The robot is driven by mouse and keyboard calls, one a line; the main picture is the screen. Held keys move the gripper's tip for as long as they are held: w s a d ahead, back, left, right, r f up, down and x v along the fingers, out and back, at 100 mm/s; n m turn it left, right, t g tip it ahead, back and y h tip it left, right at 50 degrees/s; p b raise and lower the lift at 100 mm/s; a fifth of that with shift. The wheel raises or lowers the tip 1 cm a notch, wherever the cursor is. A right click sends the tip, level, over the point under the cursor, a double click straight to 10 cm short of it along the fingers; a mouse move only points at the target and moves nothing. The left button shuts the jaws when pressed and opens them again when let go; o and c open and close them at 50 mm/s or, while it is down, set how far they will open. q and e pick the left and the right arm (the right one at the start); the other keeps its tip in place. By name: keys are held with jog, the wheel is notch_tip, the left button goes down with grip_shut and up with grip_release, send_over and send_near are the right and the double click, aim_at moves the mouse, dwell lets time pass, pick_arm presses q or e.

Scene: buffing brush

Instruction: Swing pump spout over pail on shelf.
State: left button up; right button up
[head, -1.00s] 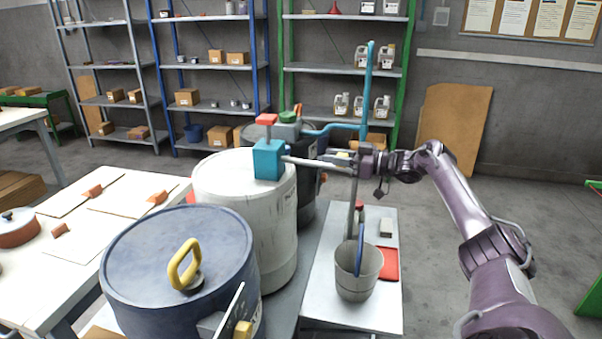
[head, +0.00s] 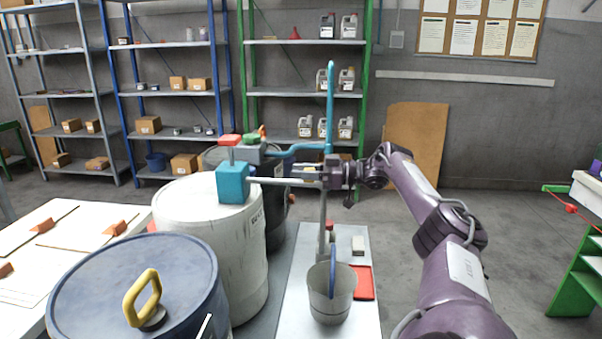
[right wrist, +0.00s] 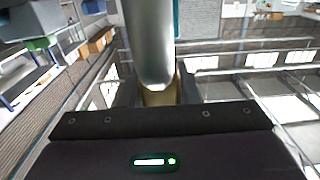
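The pump has a teal body (head: 233,183) with a red top on the white drum (head: 205,240). Its silver spout (head: 285,181) runs right from the body, then bends down. My right gripper (head: 335,174) is at the bend, with its fingers closed around the pipe. In the right wrist view the grey pipe (right wrist: 149,45) passes between the fingers. The grey pail (head: 331,302) stands upright on the white shelf (head: 300,322). The spout's lower end shows just above or behind the pail's far rim; I cannot tell the depth. My left gripper is out of view.
A blue drum (head: 140,285) with a yellow handle stands in front left. A dark drum with another pump and a tall blue pipe (head: 330,110) is behind. A red pad (head: 363,283) and a pale block (head: 358,245) lie near the pail.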

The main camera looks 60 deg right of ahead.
jog(key=o, duration=0.4)
jog(key=shift+d, duration=0.2)
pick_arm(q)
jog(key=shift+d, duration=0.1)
pick_arm(e)
jog(key=shift+s+f, duration=0.1)
jog(key=shift+s, duration=0.15)
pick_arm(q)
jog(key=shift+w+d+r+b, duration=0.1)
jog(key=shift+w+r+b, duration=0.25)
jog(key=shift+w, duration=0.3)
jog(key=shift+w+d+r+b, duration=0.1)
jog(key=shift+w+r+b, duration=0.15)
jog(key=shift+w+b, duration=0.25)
pick_arm(e)
jog(key=v, duration=0.7)
jog(key=shift+d, duration=0.2)
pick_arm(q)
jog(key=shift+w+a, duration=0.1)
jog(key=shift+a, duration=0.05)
